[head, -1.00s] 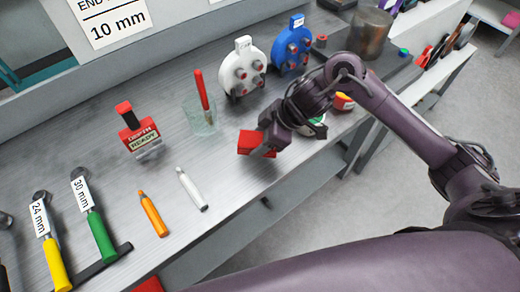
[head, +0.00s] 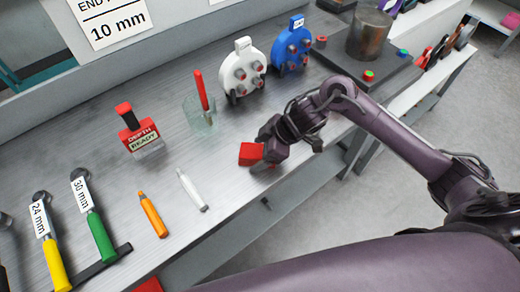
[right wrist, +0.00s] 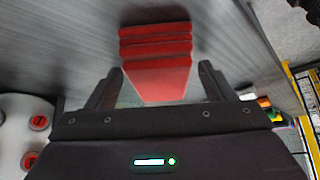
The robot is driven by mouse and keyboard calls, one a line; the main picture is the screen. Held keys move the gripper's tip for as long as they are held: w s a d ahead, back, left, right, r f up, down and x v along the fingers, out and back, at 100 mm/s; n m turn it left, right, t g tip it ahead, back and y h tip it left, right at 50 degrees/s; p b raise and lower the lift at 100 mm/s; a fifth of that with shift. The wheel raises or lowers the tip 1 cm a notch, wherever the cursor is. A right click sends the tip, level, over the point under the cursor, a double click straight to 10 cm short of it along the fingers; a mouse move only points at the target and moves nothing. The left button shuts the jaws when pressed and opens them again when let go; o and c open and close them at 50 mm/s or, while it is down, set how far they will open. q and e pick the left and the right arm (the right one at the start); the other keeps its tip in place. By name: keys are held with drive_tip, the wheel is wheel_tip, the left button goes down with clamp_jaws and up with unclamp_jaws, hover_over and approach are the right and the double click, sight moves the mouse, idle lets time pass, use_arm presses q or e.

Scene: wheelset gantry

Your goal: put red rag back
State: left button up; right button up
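The red rag (head: 250,153) is a small folded block at the front part of the grey bench, left of my right gripper. In the right wrist view the rag (right wrist: 157,50) shows stacked folds and lies just ahead of and between the fingertips. My right gripper (head: 268,147) reaches in from the right, low over the bench edge. In the right wrist view its fingers (right wrist: 160,72) are spread wide, with gaps beside the rag's lower part. I cannot tell whether the rag touches the bench. My left gripper is not in view.
A glass with a red pen (head: 203,110), a red depth gauge block (head: 140,130), and white (head: 243,70) and blue (head: 292,48) discs stand behind. A metal cylinder (head: 369,35) stands back right.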

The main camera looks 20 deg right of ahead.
drive_tip(key=shift+r, duration=0.1)
drive_tip(key=shift+r, duration=0.2)
drive_tip(key=v, duration=1.1)
drive_tip(key=shift+d+r+b, duration=0.25)
drive_tip(key=shift+r+b, duration=0.1)
drive_tip(key=shift+s, duration=0.1)
